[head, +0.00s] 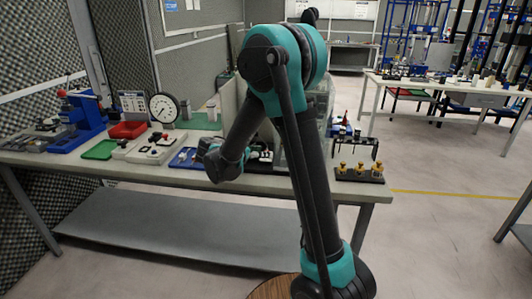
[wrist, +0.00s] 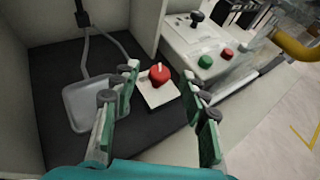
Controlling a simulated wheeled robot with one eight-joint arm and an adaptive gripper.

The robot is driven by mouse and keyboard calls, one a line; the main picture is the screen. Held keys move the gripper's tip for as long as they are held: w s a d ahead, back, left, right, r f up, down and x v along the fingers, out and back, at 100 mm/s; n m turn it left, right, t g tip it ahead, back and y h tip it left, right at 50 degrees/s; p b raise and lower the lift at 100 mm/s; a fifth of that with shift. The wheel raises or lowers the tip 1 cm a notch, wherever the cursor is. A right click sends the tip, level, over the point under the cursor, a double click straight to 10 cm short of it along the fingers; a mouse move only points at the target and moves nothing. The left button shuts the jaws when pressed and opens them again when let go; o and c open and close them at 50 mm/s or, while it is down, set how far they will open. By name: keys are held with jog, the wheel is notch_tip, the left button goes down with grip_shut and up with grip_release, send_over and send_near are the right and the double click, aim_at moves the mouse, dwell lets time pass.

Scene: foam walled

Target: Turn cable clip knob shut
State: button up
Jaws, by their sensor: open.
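A round red knob (wrist: 159,74) stands on a white square block (wrist: 160,93) on a dark mat, in the wrist view. I take it for the clip knob, but no cable is clearly seen in the block. My gripper (wrist: 160,90) is open, with its fingers on either side of the knob and block in the picture. Nothing is between the fingers that I can see held, and contact with the knob cannot be told. In the head view my arm hides most of the gripper and the knob.
A grey tray-like plate (wrist: 90,103) with a grey cord lies left of the knob. A white box (wrist: 200,45) with green and red buttons and a black lever stands behind it. Pale walls close in the left and back. The workbench (head: 125,168) holds a dial gauge (head: 164,108).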

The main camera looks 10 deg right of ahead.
jog(key=shift+x, duration=1.5)
grip_shut()
